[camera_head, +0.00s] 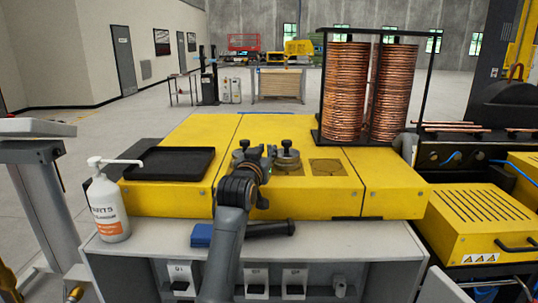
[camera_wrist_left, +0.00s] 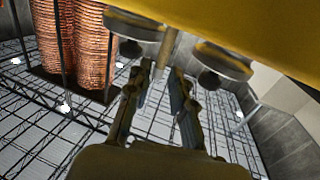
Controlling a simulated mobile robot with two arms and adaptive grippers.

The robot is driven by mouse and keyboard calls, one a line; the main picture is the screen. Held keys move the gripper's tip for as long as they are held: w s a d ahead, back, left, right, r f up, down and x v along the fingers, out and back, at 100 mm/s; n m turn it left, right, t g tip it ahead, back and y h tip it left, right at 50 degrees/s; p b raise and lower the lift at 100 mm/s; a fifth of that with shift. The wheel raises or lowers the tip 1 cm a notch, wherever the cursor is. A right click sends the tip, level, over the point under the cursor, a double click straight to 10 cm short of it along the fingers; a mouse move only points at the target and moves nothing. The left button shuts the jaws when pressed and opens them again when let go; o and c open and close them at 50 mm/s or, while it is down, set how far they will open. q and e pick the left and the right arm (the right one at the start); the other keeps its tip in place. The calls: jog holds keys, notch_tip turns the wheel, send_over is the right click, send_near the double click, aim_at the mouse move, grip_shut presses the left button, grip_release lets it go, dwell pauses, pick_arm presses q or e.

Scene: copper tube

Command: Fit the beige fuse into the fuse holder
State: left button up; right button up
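My left gripper (camera_head: 266,163) is over the middle of the yellow bench, close in front of two dark round knob-like fittings. In the left wrist view its two fingers (camera_wrist_left: 160,72) stand apart, with background showing between them. A narrow tan piece (camera_wrist_left: 167,48) shows at the fingertips, between two round metal discs (camera_wrist_left: 135,24) (camera_wrist_left: 222,60); I cannot tell whether it is the beige fuse or whether the fingers touch it. I cannot make out the fuse or its holder for certain in the head view. My right gripper is not in view.
The yellow bench (camera_head: 200,131) carries a black tray (camera_head: 170,163) at left and copper coils (camera_head: 345,92) on a rack at the back right. A white pump bottle (camera_head: 107,208) stands front left. A blue-and-black tool (camera_head: 202,236) lies on the front ledge.

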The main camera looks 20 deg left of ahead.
aim_at(269, 148)
pick_arm(q)
jog(key=shift+w+p, duration=0.3)
jog(key=shift+w, duration=1.25)
grip_shut()
